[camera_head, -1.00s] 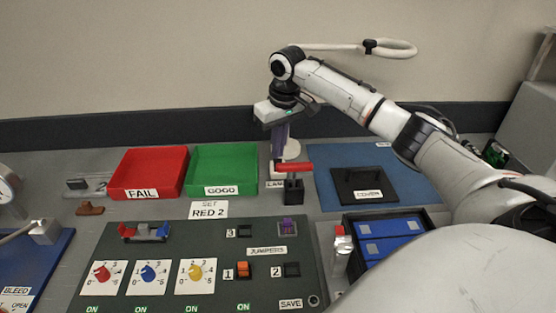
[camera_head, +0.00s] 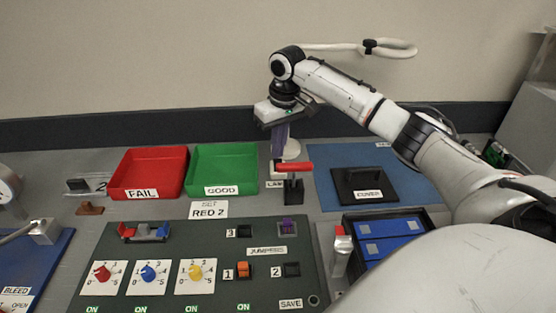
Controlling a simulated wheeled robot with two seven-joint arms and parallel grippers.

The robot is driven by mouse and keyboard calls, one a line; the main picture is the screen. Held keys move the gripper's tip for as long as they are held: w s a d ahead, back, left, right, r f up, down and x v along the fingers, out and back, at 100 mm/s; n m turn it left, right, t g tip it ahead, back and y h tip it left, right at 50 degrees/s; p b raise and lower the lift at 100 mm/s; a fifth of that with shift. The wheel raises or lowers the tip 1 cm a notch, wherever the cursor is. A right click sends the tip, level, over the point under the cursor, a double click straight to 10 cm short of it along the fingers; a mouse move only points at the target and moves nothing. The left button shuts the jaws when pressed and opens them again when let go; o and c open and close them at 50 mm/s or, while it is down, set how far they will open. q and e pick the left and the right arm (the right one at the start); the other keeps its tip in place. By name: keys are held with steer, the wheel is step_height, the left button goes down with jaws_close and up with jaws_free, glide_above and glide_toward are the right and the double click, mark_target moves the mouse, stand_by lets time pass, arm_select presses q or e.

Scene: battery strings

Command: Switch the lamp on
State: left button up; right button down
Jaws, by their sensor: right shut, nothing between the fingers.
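A label that appears to read LAMP (camera_head: 275,184), partly hidden, is on the bench at mid-picture. Just right of it stands a black switch block (camera_head: 293,189) with a red bar handle (camera_head: 295,167) lying level across its top. A white rounded thing (camera_head: 291,149), perhaps the lamp, shows behind my right gripper (camera_head: 279,156). That gripper is shut and empty, pointing down, just above and left of the red handle. I cannot tell whether its tips touch anything. My left gripper is out of view.
A green GOOD tray (camera_head: 222,190) and a red FAIL tray (camera_head: 143,194) stand left of the switch. A blue mat (camera_head: 330,197) with a black COVER plate (camera_head: 362,181) lies right. In front is a dark panel (camera_head: 210,232) with knobs. A crate (camera_head: 433,215) holds blue blocks.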

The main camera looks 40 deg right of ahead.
steer(key=shift+f, duration=0.8)
stand_by(0.8)
step_height(320, 180, up, 7)
stand_by(0.8)
